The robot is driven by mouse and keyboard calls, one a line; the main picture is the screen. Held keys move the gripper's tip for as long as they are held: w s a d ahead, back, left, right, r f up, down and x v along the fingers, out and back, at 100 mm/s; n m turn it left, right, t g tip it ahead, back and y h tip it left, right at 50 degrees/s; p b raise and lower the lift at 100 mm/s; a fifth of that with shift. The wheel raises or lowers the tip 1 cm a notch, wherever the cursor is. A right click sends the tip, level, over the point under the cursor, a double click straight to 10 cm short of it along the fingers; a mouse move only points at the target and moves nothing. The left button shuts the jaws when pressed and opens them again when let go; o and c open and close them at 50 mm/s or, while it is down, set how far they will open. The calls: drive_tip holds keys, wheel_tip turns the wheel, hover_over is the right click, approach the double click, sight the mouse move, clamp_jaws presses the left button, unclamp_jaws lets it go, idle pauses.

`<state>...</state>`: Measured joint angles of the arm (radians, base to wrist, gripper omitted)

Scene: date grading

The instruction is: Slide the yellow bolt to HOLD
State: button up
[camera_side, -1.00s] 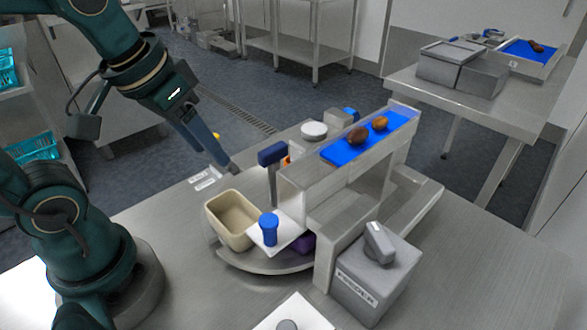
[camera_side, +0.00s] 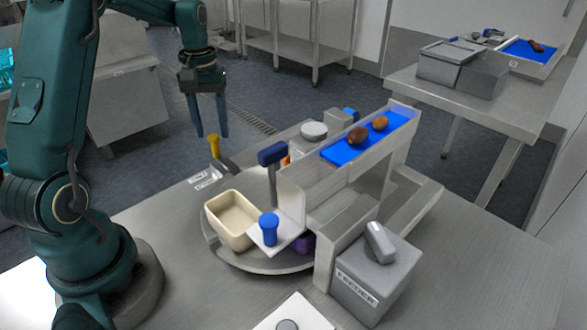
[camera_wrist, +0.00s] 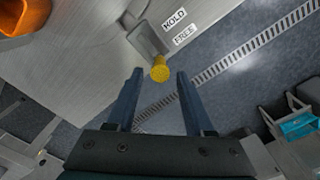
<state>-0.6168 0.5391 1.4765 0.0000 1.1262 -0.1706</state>
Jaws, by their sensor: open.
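The yellow bolt (camera_side: 214,146) stands up as a knob from a small grey block at the table's back left edge. In the wrist view the ribbed yellow knob (camera_wrist: 160,69) lies just ahead of the fingertips, roughly between them in the picture. Two labels beside the block read what looks like HOLD (camera_wrist: 174,19) and FREE (camera_wrist: 185,36). The knob appears nearer the FREE label. My gripper (camera_side: 209,136) is open and empty, pointing down beside the knob. It also shows in the wrist view (camera_wrist: 159,72). I see no contact with the knob.
A round turntable (camera_side: 254,266) carries a cream bin (camera_side: 218,222). A blue-topped post (camera_side: 272,153) and a raised blue chute (camera_side: 345,152) with brown dates stand to the right. A grey FEEDER box (camera_side: 371,285) is at front right. The space above the knob is clear.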

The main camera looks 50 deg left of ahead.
sight(213, 136)
drive_tip(key=shift+f, duration=2.3)
clamp_jaws()
drive_tip(key=shift+d, duration=0.1)
